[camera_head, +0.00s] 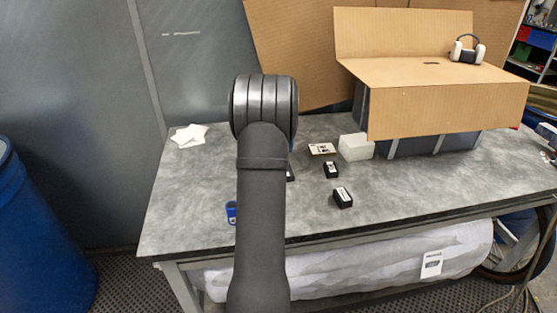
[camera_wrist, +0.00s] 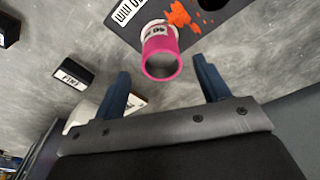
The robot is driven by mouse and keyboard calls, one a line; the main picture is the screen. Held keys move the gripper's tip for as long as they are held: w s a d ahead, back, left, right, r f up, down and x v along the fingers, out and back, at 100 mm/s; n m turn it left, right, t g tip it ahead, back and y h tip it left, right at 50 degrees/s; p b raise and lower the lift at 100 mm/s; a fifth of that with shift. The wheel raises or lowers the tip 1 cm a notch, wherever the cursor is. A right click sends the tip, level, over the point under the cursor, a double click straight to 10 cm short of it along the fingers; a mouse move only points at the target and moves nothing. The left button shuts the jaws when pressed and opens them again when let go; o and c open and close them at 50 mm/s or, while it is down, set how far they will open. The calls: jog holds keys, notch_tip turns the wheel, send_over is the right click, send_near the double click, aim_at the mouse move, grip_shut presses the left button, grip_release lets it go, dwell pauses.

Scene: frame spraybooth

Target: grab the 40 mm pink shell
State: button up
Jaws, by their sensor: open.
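The pink shell (camera_wrist: 161,64) shows in the wrist view as a hollow pink cylinder with an open end facing the camera and a white band with dark print. The print on the band looks like "40". It stands on or beside a dark flat card or mat (camera_wrist: 122,22) with white lettering. My gripper (camera_wrist: 166,80) is open, its two blue fingers apart, with the shell ahead of the gap between them and not touching. In the head view my own arm hides the shell and the gripper.
Orange splatter (camera_wrist: 183,17) lies right of the shell. A black labelled block (camera_wrist: 73,75) and another dark block lie left. In the head view, two black blocks (camera_head: 343,197), a white block (camera_head: 355,147), a blue item (camera_head: 231,212) and a cardboard box (camera_head: 440,108) are on the grey table (camera_head: 410,183).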

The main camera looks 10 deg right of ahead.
jog(key=f, duration=0.5)
jog(key=shift+w, duration=0.35)
jog(key=c, duration=1.1)
